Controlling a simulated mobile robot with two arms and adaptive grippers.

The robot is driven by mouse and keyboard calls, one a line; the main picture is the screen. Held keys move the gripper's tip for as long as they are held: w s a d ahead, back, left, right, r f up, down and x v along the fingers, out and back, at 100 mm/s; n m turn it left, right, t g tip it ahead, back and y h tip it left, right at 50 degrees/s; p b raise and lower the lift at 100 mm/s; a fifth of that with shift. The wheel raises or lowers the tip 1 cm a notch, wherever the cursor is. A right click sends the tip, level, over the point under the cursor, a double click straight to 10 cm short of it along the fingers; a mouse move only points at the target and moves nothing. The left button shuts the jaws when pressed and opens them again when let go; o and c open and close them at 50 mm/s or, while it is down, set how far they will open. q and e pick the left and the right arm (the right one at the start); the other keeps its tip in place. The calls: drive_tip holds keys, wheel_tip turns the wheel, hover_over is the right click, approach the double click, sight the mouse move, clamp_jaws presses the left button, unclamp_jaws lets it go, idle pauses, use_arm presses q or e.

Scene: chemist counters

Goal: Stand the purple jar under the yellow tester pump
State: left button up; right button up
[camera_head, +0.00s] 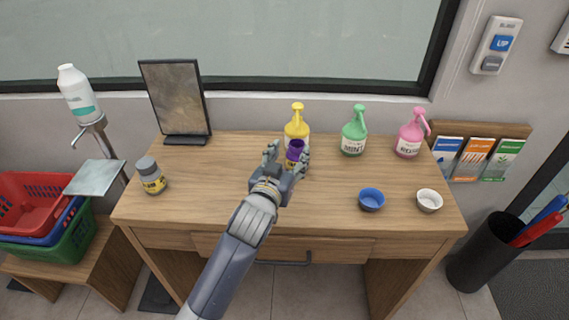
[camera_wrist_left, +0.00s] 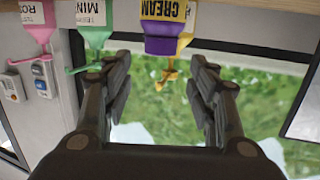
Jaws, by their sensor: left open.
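In the wrist view the jar lies beyond the gap between the fingers (camera_wrist_left: 160,90). The jar's base is partly hidden by the hand. My right gripper is not in view.
A green pump (camera_head: 354,135) and a pink pump (camera_head: 410,138) stand to the right. A blue bowl (camera_head: 371,200) and a white bowl (camera_head: 429,201) are at front right.

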use_arm(q)
drive_tip(key=shift+v, duration=1.7)
